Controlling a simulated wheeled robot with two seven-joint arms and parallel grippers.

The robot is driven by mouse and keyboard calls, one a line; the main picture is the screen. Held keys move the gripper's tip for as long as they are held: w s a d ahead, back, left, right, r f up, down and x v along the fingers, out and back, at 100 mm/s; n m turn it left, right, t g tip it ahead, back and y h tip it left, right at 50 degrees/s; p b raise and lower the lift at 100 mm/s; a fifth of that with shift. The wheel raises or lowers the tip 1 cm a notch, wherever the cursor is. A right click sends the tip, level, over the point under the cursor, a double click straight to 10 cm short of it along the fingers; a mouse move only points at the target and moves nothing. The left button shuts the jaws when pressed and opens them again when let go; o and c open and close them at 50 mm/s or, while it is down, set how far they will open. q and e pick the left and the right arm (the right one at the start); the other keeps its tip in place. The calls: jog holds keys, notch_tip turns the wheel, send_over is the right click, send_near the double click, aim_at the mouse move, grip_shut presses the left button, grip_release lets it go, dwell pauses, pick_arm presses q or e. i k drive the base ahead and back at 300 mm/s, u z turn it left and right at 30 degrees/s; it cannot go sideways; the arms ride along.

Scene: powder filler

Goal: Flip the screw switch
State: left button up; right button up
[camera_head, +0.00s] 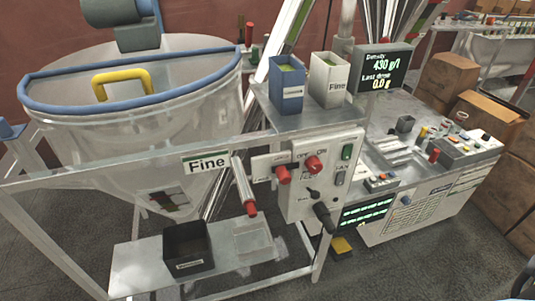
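The control panel (298,205) is a light metal box on the front of the filler frame. It carries a red knob (313,164) under OFF and ON labels, and a second red knob (283,173) to its left. A small black knob (313,194) sits lower. A green switch (347,152) and a grey switch (340,178) are at the panel's right side. The labels are too small to tell which one is the screw switch. A black cylindrical part (325,216) sticks out at the panel's lower right. Neither of my grippers is clearly in view.
A big hopper (190,110) with a blue rim stands left. A blue bin (287,85) and a white bin (329,80) sit above the panel. A black bin (187,248) stands on the low shelf. A display (384,68) and cardboard boxes (485,115) are right.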

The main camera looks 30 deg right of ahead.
aim_at(347, 152)
jog(key=z, duration=1.25)
